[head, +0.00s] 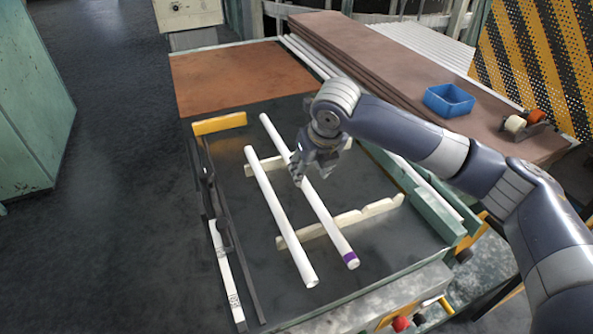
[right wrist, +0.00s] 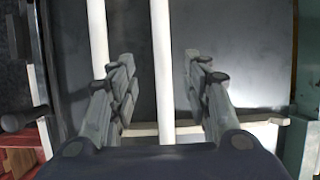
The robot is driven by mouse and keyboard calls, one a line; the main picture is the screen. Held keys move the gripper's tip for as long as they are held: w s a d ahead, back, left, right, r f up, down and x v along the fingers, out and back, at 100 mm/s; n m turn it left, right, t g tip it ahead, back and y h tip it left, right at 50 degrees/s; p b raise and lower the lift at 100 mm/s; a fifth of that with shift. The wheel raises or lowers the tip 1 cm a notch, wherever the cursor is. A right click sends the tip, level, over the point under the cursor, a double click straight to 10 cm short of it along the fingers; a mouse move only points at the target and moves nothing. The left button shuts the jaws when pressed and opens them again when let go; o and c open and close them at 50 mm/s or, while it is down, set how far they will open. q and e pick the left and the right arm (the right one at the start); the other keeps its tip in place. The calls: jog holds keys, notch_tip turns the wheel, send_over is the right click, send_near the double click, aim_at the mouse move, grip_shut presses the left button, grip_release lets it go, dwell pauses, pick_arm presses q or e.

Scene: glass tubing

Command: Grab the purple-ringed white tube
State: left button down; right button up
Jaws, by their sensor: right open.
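The white tube with a purple ring (head: 326,221) near its front end lies on cream notched supports on the dark table. A plain white tube (head: 278,213) lies to its left, roughly parallel. My right gripper (head: 306,170) is over the far half of the purple-ringed tube and hides part of it. In the right wrist view my right gripper (right wrist: 160,62) is open, with a white tube (right wrist: 162,75) between its fingers and gaps on both sides. By position this is the ringed tube; its ring is not visible there. The plain tube (right wrist: 97,40) is left of the fingers. My left gripper is not in view.
The front notched support (head: 340,222) runs across under the tubes; another (head: 262,167) lies farther back. A black rail (head: 228,235) edges the table's left side, with a yellow block (head: 219,124) behind it. A blue bin (head: 449,100) sits on brown boards at right.

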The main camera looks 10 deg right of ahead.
aim_at(305, 181)
jog(key=shift+w+f, duration=0.25)
jog(key=shift+f, duration=0.3)
jog(key=shift+w+a+f, duration=0.1)
jog(key=shift+w+f, duration=0.05)
jog(key=shift+f, duration=0.15)
jog(key=p+x, duration=0.1)
jog(key=x, duration=0.4)
jog(key=shift+w+p, duration=0.2)
jog(key=shift+p, duration=0.2)
jog(key=shift+w+f, duration=0.1)
jog(key=shift+f, duration=0.1)
jog(key=shift+c, duration=0.8)
jog(key=c, duration=0.5)
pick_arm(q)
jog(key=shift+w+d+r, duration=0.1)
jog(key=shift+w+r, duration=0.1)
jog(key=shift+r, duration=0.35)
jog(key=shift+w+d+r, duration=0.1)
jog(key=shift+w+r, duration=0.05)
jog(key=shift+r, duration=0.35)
pick_arm(e)
grip_shut()
